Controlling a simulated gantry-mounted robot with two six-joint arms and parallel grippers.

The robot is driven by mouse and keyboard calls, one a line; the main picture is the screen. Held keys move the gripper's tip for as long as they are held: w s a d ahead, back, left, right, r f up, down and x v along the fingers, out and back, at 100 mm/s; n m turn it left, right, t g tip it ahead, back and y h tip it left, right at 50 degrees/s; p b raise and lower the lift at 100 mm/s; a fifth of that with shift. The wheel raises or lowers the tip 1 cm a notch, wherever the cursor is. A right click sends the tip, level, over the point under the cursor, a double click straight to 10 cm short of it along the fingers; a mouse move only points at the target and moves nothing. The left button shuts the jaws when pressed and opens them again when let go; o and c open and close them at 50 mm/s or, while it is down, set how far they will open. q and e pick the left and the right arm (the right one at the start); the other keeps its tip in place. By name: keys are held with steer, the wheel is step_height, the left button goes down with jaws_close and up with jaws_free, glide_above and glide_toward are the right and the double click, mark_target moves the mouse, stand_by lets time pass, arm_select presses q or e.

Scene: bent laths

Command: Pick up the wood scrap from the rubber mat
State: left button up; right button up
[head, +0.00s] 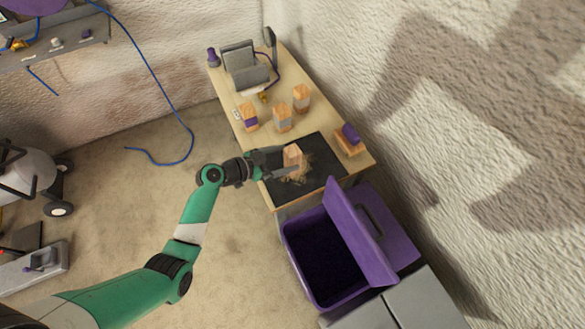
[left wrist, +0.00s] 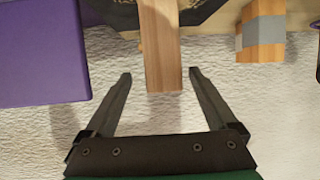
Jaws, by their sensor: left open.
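The wood scrap (head: 292,156), a pale upright block, stands on the dark rubber mat (head: 322,152) at the near end of the workbench, with shavings around its foot. My left gripper (head: 287,160) reaches in from the left with its fingers open on either side of the scrap. In the left wrist view the scrap (left wrist: 160,45) comes down between the two fingertips (left wrist: 160,74), with a visible gap on both sides. Part of the mat (left wrist: 112,12) shows at the top there. My right gripper is not in view.
Several wooden blocks with bands (head: 282,119) stand farther back on the workbench (head: 225,92). A wooden piece with a purple top (head: 350,138) sits right of the mat. An open purple bin (head: 300,262) stands in front of the bench. A wall closes off the right.

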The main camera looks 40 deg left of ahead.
mark_target(300, 151)
arm_select(q)
steer(key=shift+w+d+f, duration=0.1)
steer(key=shift+w+f, duration=0.2)
steer(key=shift+w, duration=0.15)
steer(key=shift+w+d+r, duration=0.1)
steer(key=b+x, duration=0.4)
steer(key=b, duration=0.1)
steer(key=shift+w, duration=0.45)
steer(key=shift+w+r, duration=0.1)
steer(key=shift+w, duration=0.2)
steer(key=shift+r, duration=0.1)
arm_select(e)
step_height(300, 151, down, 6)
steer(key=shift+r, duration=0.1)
arm_select(q)
jaws_close()
